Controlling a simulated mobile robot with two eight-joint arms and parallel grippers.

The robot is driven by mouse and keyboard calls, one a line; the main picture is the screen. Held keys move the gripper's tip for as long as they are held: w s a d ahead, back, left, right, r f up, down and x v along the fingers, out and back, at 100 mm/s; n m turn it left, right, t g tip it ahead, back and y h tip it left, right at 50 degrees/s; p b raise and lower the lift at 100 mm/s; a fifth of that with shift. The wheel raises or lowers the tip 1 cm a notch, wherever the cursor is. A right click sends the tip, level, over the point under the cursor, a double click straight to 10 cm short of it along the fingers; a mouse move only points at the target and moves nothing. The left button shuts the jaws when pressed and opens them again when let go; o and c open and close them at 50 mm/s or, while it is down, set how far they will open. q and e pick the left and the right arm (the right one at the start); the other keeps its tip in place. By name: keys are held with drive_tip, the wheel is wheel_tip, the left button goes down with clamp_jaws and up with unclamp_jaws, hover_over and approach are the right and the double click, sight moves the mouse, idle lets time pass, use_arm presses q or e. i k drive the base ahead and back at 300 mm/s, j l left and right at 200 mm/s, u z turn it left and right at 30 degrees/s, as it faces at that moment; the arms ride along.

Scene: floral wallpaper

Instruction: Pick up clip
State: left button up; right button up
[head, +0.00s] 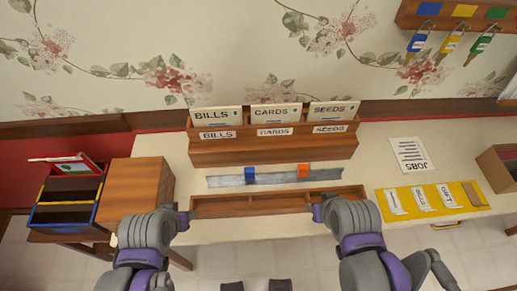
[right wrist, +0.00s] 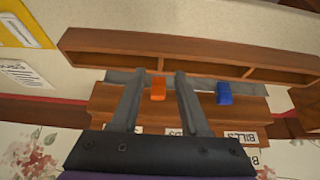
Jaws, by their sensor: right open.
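Two small clips sit on a grey metal strip (head: 215,181) on the desk. The blue clip (head: 250,174) is left of the orange clip (head: 304,170) in the head view. In the right wrist view the orange clip (right wrist: 158,89) shows in the gap between my right gripper's (right wrist: 152,76) fingers, and the blue clip (right wrist: 223,93) lies outside them, to the right. The right fingers are open and hold nothing. In the head view my right gripper (head: 320,206) is at the tray's right end. My left gripper (head: 183,217) is at its left end; its finger gap is unclear.
A shallow wooden tray (head: 278,201) lies in front of the strip. Behind is a wooden sorter (head: 272,152) with BILLS, CARDS and SEEDS sections. A wooden box (head: 140,187) stands left; a yellow folder (head: 428,201) and JOBS sheet (head: 409,154) lie right. Keys (head: 449,43) hang above.

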sight(250, 173)
drive_tip(key=k+j+u, duration=0.15)
drive_tip(key=j, duration=0.2)
drive_tip(key=k+j+u, duration=0.15)
drive_tip(key=j, duration=0.2)
drive_tip(key=k+j+u, duration=0.15)
drive_tip(key=j, duration=0.25)
drive_tip(key=k+l, duration=0.05)
drive_tip(key=k, duration=0.05)
